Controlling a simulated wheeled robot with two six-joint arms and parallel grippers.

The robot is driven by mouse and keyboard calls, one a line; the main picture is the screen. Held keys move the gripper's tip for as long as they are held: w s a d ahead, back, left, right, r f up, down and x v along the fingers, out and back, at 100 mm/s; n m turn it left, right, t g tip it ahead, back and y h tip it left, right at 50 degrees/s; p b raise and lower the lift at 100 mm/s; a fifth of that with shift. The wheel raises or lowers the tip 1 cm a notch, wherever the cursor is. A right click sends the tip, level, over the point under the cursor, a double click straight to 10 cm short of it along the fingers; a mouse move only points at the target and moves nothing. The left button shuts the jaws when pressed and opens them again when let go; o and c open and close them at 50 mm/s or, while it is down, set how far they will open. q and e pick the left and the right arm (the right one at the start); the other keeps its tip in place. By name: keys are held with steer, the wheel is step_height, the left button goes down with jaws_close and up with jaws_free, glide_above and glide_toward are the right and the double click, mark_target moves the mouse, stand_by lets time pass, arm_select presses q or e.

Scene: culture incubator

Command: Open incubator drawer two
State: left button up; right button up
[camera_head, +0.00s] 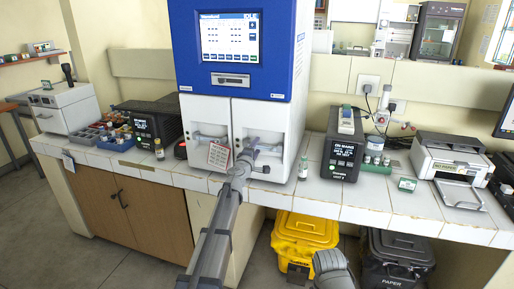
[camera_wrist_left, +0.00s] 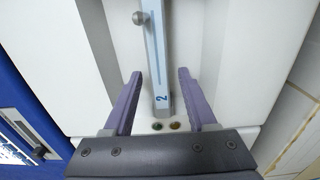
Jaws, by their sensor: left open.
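The white and blue incubator (camera_head: 240,50) stands on the bench with two white fronts side by side below its screen. The right front (camera_head: 285,118) is drawer two, and it looks shut. In the left wrist view its handle bar (camera_wrist_left: 156,60) carries a pale blue strip marked 2. My left gripper (camera_head: 250,157) is at that front and partly hides the handle. In the left wrist view the open fingers (camera_wrist_left: 160,74) lie on either side of the bar, with gaps on both sides.
A white card with red print (camera_head: 219,155) is in front of the left drawer. A small vial (camera_head: 303,167) stands right of the incubator, beside a black instrument (camera_head: 341,157). Another vial (camera_head: 159,149) stands at left. Yellow (camera_head: 305,230) and black (camera_head: 400,250) bins are below the bench.

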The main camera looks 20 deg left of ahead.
arm_select(q)
steer(key=shift+w, duration=0.55)
steer(key=shift+s, duration=0.1)
jaws_close()
stand_by(0.9)
